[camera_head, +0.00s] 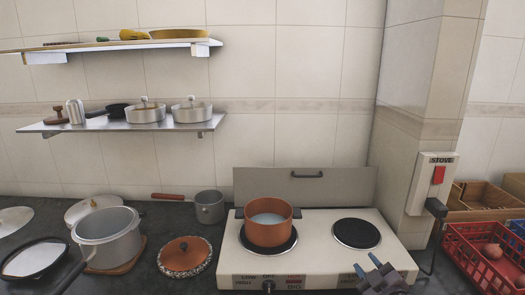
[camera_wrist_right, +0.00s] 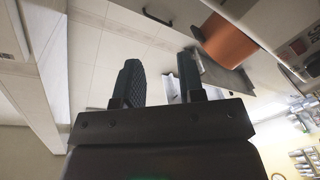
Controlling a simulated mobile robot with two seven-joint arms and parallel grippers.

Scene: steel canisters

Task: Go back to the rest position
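My right gripper (camera_head: 368,266) is in the head view at the bottom, just in front of the stove's right part. It also shows in the right wrist view (camera_wrist_right: 160,75), with its two dark fingers apart and nothing between them. My left gripper is not in view. An orange-brown pot (camera_head: 268,234) with pale contents stands on the left hotplate; its orange side also shows in the right wrist view (camera_wrist_right: 228,42). A steel canister (camera_head: 75,112) stands on the lower wall shelf, away from my gripper.
The white stove (camera_head: 318,222) has a bare right hotplate (camera_head: 356,233). A stove switch box (camera_head: 431,198) and a red crate (camera_head: 487,260) are on the right.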

